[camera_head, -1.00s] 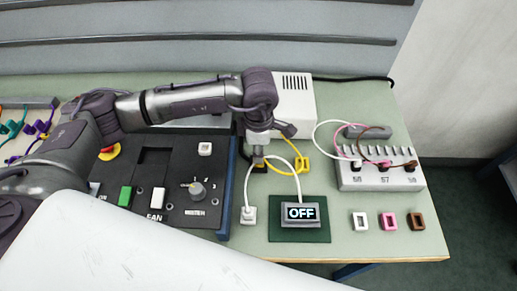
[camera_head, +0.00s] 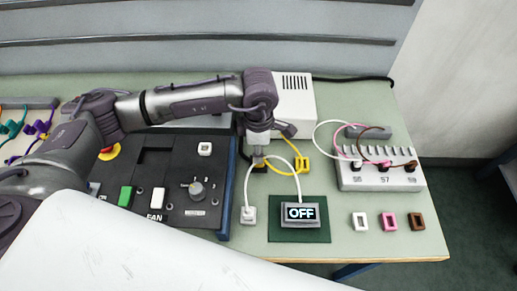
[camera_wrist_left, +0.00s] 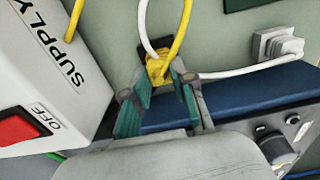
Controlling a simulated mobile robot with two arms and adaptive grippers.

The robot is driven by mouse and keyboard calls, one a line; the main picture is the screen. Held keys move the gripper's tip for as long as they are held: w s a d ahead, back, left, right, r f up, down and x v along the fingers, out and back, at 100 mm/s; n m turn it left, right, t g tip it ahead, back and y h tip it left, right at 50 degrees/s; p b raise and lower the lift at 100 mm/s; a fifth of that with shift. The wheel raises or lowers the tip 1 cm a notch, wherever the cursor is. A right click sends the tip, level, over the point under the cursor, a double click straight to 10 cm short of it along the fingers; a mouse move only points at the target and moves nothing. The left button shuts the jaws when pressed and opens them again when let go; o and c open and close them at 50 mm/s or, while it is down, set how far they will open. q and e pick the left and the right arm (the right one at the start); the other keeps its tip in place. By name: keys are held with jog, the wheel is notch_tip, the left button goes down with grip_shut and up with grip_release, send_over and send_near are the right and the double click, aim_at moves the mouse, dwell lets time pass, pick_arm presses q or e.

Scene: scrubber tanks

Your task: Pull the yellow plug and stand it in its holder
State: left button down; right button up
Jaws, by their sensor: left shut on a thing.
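The yellow plug (camera_wrist_left: 158,70) sits between the green fingertips of my left gripper (camera_wrist_left: 160,88) in the left wrist view, with its yellow cable running up from it. My left gripper (camera_head: 258,157) is shut on the plug, low over the bench beside the white supply box (camera_head: 294,105). A black socket (camera_wrist_left: 146,50) shows behind the plug; I cannot tell whether the plug is still seated in it. The small yellow holder (camera_head: 303,164) stands just right of the gripper in the head view. My right gripper is not in view.
A white cable arches near the gripper between a white plug (camera_head: 249,215) and the OFF display (camera_head: 300,213). The black control panel (camera_head: 175,185) lies left. A grey terminal block (camera_head: 380,180) and white, pink and brown holders (camera_head: 389,221) are right.

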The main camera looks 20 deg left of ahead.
pick_arm(q)
jog(key=shift+r, duration=0.15)
jog(key=shift+r+p, duration=0.3)
jog(key=shift+r, duration=0.15)
jog(key=shift+r+p, duration=0.9)
jog(key=shift+r, duration=1.05)
jog(key=shift+b, duration=0.4)
jog(key=shift+d, duration=0.1)
